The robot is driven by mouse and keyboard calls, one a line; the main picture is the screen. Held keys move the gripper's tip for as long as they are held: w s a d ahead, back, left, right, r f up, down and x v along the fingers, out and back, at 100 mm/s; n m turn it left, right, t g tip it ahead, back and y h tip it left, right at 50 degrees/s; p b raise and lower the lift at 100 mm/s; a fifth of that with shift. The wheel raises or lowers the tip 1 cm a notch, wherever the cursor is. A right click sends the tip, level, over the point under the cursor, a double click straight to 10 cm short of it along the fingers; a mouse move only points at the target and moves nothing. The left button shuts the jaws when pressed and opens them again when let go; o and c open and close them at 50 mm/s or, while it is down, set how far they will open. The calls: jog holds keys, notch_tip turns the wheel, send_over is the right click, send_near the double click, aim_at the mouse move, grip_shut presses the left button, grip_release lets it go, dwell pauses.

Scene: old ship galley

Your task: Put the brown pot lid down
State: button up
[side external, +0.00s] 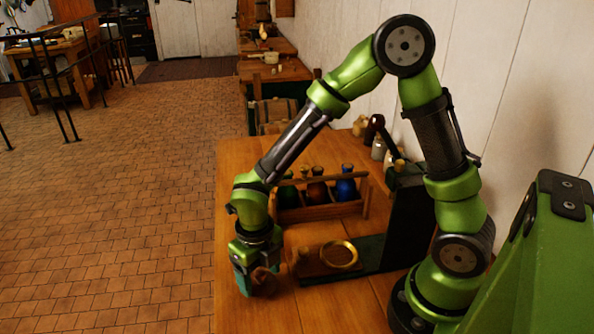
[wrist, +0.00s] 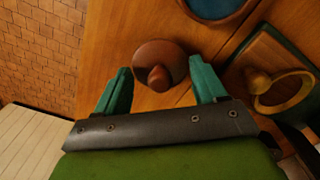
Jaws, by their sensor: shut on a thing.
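The brown pot lid (wrist: 150,60), round with a knob in the middle, is between the teal fingers of my gripper (wrist: 163,88) in the wrist view. My gripper is shut on it. In the side external view my gripper (side external: 256,280) points down, low over the near left part of the wooden table, and the lid (side external: 265,281) shows partly behind the fingers. I cannot tell whether the lid touches the tabletop.
Behind is a wooden rack (side external: 320,209) with several bottles. A blue-grey round thing (wrist: 214,7) shows at the wrist view's top. The table's left edge (side external: 216,240) is close.

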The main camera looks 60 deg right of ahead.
jog(key=shift+f, duration=1)
jog(key=shift+f, duration=0.1)
jog(key=o, duration=1)
